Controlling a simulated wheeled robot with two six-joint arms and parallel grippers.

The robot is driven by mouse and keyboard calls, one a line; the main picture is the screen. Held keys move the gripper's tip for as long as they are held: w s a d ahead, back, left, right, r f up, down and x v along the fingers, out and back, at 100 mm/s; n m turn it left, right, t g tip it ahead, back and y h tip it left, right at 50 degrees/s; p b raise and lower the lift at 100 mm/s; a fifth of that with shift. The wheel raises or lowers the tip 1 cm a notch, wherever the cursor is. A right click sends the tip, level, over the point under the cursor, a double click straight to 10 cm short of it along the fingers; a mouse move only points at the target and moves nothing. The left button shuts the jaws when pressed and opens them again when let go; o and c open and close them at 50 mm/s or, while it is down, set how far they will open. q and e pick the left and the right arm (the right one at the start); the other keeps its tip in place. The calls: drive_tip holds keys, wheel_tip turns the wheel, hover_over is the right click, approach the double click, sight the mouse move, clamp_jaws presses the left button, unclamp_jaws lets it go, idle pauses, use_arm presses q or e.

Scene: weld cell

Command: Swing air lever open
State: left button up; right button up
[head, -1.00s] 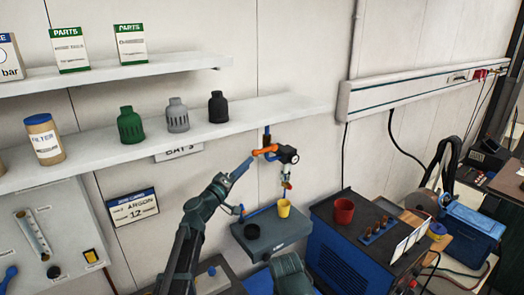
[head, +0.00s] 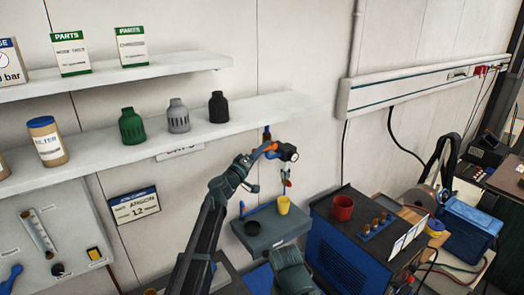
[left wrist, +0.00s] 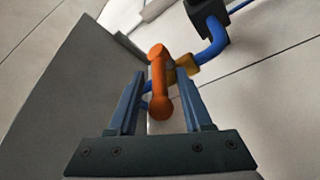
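The orange air lever (head: 264,148) sits on the wall fitting under the lower shelf, beside a black round gauge (head: 289,153). In the left wrist view the lever (left wrist: 159,85) stands between the two fingers, next to a brass fitting (left wrist: 182,68) and a blue pipe (left wrist: 212,42). My left gripper (left wrist: 161,92) is open around the lever, with gaps showing on both sides. In the head view the left gripper (head: 246,161) reaches up to the lever from the left and hides part of it.
The lower shelf (head: 265,108) with several bottles runs above the lever. Below it, a grey wall ledge (head: 291,226) holds a yellow cup (head: 283,205) and a black ring (head: 252,229). A blue machine with a red cup (head: 342,208) stands to the right.

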use_arm(q)
clamp_jaws()
idle(1.2)
